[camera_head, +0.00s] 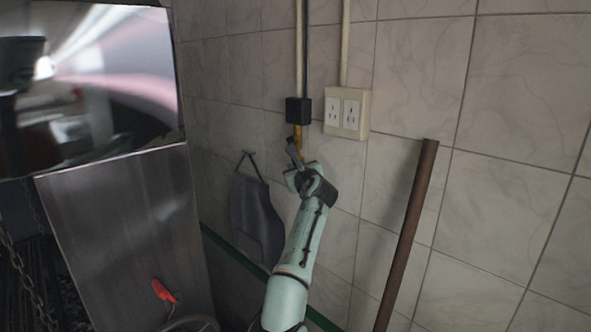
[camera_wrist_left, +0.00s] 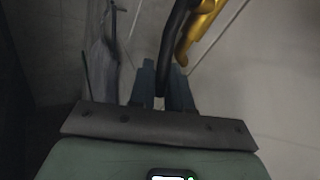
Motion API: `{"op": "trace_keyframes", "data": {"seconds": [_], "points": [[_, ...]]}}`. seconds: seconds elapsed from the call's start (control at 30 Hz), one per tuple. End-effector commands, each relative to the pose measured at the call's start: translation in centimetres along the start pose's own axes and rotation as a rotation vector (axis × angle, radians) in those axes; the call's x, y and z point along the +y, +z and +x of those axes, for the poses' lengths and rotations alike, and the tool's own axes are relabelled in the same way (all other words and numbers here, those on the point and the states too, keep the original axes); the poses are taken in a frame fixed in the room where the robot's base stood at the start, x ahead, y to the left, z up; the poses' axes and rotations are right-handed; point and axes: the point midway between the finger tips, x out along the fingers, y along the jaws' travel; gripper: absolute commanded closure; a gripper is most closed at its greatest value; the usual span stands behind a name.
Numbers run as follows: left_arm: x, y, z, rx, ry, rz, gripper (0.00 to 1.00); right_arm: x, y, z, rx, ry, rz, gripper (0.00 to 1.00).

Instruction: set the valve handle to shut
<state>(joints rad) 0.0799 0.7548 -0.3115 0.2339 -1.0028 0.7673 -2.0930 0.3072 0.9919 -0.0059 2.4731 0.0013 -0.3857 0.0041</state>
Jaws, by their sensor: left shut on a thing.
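A yellow valve body (camera_head: 298,135) hangs below a black box on the wall in the head view, and it shows at the top of the left wrist view (camera_wrist_left: 201,28). The dark valve handle (camera_wrist_left: 174,42) runs down from beside the yellow body and passes between my fingers. My left gripper (camera_head: 297,166) is up at the wall just below the yellow valve; in the left wrist view its two fingers (camera_wrist_left: 162,88) are shut on the handle. My right gripper is in neither view.
A black box (camera_head: 298,110) and a double outlet (camera_head: 347,111) sit on the tiled wall. A dark apron-like cloth (camera_head: 255,218) hangs left of my arm. A brown pole (camera_head: 408,235) leans at right. A metal panel (camera_head: 125,230) with a red handle-like object (camera_head: 163,291) stands at left.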

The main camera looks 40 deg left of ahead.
Motion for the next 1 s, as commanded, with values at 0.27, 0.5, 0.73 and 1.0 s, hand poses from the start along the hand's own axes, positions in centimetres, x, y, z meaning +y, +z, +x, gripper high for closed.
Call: {"op": "trace_keyframes", "data": {"seconds": [0.27, 0.5, 0.73, 1.0], "points": [[0.0, 0.4, -0.2, 0.009, -0.007, -0.008, 1.0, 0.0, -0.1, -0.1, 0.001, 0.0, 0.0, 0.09], [0.0, 0.3, -0.2, 0.009, -0.006, -0.007, 0.61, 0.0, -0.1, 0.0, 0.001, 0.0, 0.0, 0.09], [-0.1, 0.1, -0.2, 0.012, -0.005, -0.006, 0.61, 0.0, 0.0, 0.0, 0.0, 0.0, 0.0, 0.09], [0.1, -0.4, -2.3, 0.015, -0.007, -0.003, 0.61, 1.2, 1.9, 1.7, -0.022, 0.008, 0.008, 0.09]]}}
